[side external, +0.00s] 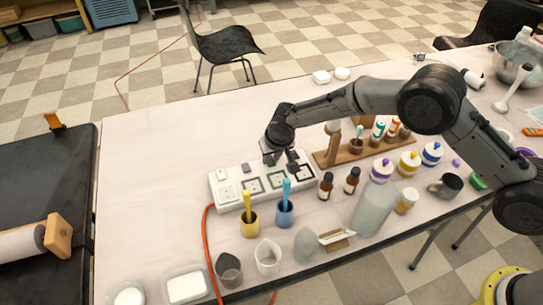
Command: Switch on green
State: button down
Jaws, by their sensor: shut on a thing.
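A white switch strip (238,198) lies on the table left of centre, with several framed squares along it. One square has a green outline (277,181); a black-outlined square (304,172) is to its right. My gripper (281,165) is over the far edge of the strip, just behind the green square, pointing down. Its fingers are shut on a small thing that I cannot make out. The part of the strip under the fingers is hidden, and I cannot tell whether any switch is on.
A yellow cup (250,228) and a blue cup (285,216), each with a brush, stand in front of the strip. Brown bottles (326,186) are to its right. A wooden rack (352,153) stands behind right. The table is clear on the far left.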

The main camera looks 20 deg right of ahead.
jog(key=shift+w, duration=0.1)
jog(key=shift+w+d+g, duration=0.1)
jog(key=shift+w+g, duration=0.15)
jog(key=shift+g, duration=0.25)
jog(key=shift+w+g, duration=0.2)
jog(key=shift+g, duration=0.6)
jog(key=shift+r, duration=0.1)
jog(key=c, duration=0.7)
grip_release()
jog(key=shift+s, duration=0.1)
jog(key=r, duration=0.4)
jog(key=s+r, duration=0.1)
jog(key=r, duration=0.4)
jog(key=s+r, duration=0.1)
jog(key=r, duration=0.3)
jog(key=shift+r, duration=0.35)
